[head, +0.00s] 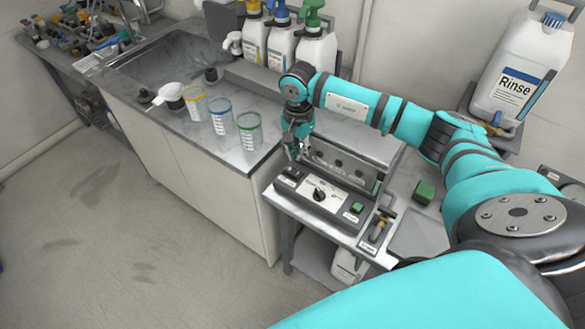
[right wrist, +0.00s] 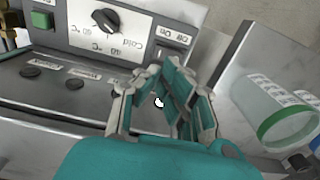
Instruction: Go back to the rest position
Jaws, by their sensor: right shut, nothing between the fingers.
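My right arm reaches in from the right in the head view, and its gripper (head: 293,152) points down at the left end of the control panel (head: 325,192). The gripper is shut and empty. In the right wrist view the gripper fingers (right wrist: 163,70) are near the panel's front switch area, where a black dial (right wrist: 106,20) and a rocker switch show. I cannot tell whether the fingertips touch the panel. My left gripper is not in view.
Cups with yellow, blue and green rims (head: 249,130) stand on the counter left of the gripper. A Rinse jug (head: 515,75) is at the back right, and a green block (head: 424,192) lies right of the panel. Open floor is at left.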

